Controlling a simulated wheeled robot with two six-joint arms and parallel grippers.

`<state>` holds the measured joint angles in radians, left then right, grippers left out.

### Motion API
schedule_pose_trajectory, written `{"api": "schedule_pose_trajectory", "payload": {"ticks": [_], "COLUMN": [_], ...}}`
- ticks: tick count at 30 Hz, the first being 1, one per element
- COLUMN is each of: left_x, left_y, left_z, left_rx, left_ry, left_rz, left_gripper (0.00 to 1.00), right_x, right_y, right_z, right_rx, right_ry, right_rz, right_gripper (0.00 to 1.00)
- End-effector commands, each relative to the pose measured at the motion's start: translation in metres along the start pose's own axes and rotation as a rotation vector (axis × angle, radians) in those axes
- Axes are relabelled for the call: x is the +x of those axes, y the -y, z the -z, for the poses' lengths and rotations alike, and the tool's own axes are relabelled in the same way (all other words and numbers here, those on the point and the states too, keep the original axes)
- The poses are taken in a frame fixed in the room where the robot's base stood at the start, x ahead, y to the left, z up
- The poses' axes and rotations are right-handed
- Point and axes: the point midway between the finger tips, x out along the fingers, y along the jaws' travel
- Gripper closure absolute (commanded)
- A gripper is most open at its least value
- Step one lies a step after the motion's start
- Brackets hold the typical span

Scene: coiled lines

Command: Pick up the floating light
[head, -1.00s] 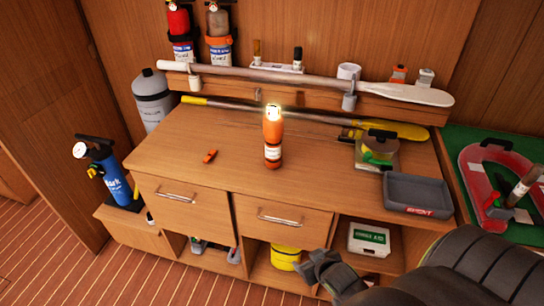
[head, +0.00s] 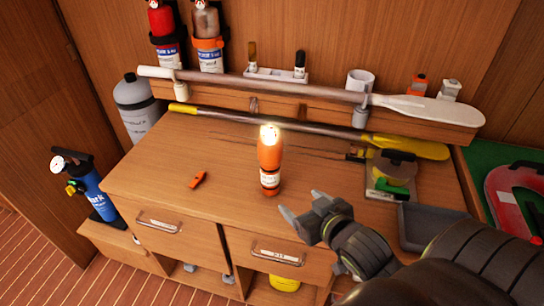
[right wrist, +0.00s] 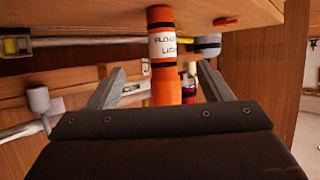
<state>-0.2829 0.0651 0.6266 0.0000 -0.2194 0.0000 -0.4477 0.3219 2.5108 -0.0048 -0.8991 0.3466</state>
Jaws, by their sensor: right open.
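The floating light (head: 269,162) is an orange cylinder with a white label and a glowing top. It stands upright on the wooden counter (head: 215,150), near the middle. My right gripper (head: 302,212) is open and empty, just to the right of the light and nearer the front edge. In the right wrist view the light (right wrist: 162,50) shows beyond and between the two open fingers (right wrist: 157,85), with part of its label readable. The fingers appear apart from it. My left gripper is not in view.
A small orange object (head: 198,179) lies left of the light. A grey tray (head: 425,227) and a clear container (head: 391,172) stand to the right. Oars (head: 290,85) lie along the back. The counter around the light is mostly clear.

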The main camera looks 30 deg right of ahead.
Motion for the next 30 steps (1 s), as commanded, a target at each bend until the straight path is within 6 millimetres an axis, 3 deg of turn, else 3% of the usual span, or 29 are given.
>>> {"api": "schedule_pose_trajectory", "payload": {"ticks": [12, 24, 30], "left_x": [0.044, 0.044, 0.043], "left_y": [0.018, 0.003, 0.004], "left_z": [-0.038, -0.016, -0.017], "left_rx": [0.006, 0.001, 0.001], "left_ry": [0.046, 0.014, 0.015], "left_rz": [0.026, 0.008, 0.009], "left_gripper": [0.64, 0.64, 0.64], "right_x": [0.046, 0.111, 0.122], "right_y": [0.0, 0.0, 0.0], "right_z": [-0.004, 0.001, 0.001], "right_rx": [-0.002, 0.0, 0.0], "right_ry": [-0.006, 0.0, 0.0], "right_rz": [0.002, 0.0, 0.0], "right_gripper": [0.28, 0.28, 0.28]}}
